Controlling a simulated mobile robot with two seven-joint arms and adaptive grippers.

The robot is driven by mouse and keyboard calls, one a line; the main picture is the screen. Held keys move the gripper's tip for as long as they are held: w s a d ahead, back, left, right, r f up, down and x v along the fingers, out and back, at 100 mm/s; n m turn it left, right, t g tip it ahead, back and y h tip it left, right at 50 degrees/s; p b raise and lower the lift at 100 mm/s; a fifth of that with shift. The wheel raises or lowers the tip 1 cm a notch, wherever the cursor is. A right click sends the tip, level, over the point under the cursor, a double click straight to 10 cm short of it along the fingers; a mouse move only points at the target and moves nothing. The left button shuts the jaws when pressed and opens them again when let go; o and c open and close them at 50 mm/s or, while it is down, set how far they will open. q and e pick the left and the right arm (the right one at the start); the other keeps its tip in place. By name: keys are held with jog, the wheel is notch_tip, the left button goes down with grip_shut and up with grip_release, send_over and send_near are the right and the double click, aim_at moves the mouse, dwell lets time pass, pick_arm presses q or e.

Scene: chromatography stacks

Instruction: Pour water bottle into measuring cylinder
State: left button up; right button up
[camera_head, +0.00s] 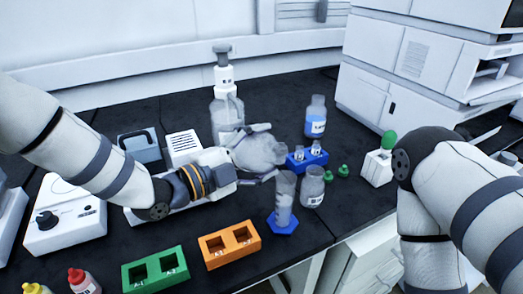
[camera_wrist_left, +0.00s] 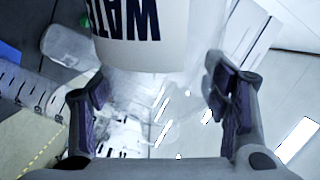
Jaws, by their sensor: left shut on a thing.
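My left gripper (camera_head: 256,158) is shut on the clear water bottle (camera_head: 262,149), which lies tilted nearly level in the head view, its mouth end towards the right. In the left wrist view, the bottle's white label (camera_wrist_left: 145,30) with dark letters shows between the two fingers (camera_wrist_left: 160,108). The clear measuring cylinder (camera_head: 285,192) stands upright on its blue base (camera_head: 283,225), just right of and below the bottle in the head view. The bottle is apart from the cylinder's top. I cannot tell the liquid level in either. My right gripper is out of view; only my right arm shows.
A clear jar (camera_head: 312,187) stands close right of the cylinder. Behind are a blue vial rack (camera_head: 307,163), a blue-liquid bottle (camera_head: 316,117) and a tall dispenser bottle (camera_head: 226,110). Orange (camera_head: 230,259) and green (camera_head: 155,284) racks lie in front. Green caps (camera_head: 343,171) lie right.

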pick_arm(q)
jog(key=shift+d+r+m, duration=0.1)
jog(key=shift+r+m, duration=0.1)
jog(key=shift+m, duration=0.3)
jog(key=shift+f, duration=0.1)
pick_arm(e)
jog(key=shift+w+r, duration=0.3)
pick_arm(q)
jog(key=shift+s+m+p, duration=0.1)
jog(key=shift+m+p, duration=0.3)
jog(key=shift+m, duration=0.1)
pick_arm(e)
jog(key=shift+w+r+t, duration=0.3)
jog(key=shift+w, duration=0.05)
